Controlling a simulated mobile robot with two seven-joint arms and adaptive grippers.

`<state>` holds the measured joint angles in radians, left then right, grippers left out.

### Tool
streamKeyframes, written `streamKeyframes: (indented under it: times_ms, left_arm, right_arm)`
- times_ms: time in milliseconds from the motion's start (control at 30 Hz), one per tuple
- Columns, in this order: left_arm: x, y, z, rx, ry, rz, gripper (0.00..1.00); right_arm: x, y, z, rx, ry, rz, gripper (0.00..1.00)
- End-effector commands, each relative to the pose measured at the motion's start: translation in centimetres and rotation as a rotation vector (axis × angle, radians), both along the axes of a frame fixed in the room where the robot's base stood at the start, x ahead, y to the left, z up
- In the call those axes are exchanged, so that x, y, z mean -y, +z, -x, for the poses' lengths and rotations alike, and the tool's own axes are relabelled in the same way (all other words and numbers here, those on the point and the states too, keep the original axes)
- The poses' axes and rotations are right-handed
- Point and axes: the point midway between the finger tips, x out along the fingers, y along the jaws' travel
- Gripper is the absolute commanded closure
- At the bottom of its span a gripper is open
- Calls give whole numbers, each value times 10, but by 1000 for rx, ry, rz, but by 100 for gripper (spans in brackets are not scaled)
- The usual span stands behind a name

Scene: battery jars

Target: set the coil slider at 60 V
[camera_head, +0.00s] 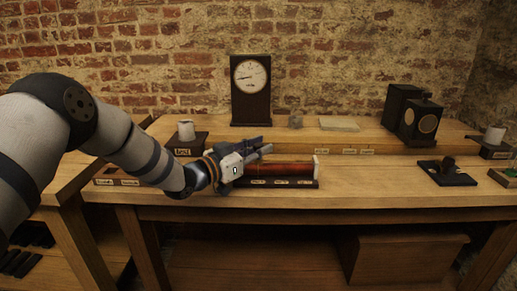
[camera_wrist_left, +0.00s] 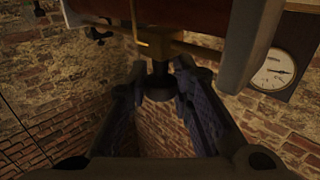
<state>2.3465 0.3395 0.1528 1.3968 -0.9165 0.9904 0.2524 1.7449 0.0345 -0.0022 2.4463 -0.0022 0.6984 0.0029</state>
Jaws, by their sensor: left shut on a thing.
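The coil (camera_head: 290,169) is a reddish-brown cylinder lying on a dark base with small labels on the bench. My left gripper (camera_head: 264,150) is over its left part. In the left wrist view, the slider's dark knob (camera_wrist_left: 160,82) hangs below a brass piece beside the red coil (camera_wrist_left: 205,20). My left gripper (camera_wrist_left: 157,85) is shut on that knob, with a finger on each side. A meter (camera_head: 250,104) with a white round dial stands behind the coil. Its needle points left, but the numbers are too small to read. My right gripper is not in view.
A jar (camera_head: 186,131) on a dark stand is at the left; another jar (camera_head: 494,136) is at the far right. A dark boxed device (camera_head: 408,112) and a switch-like block (camera_head: 448,166) are on the right. The bench is clear between coil and block.

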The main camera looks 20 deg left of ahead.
Motion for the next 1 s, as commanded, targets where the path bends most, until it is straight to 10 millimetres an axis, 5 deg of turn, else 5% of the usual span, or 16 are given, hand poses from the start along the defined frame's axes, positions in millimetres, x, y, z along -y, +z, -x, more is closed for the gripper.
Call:
streamKeyframes:
  times_ms: [133, 533, 967, 1000]
  left_arm:
    - [15, -1, -5, 0, -1, -2, 100]
    - [108, -3, -32, -1, 0, -3, 100]
    - [120, 0, -34, 0, -1, -1, 100]
    - [120, 0, -34, 0, -1, -1, 73]
  right_arm:
    - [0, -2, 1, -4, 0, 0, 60]
    - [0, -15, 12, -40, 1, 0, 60]
    - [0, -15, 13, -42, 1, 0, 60]
    - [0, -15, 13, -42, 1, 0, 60]
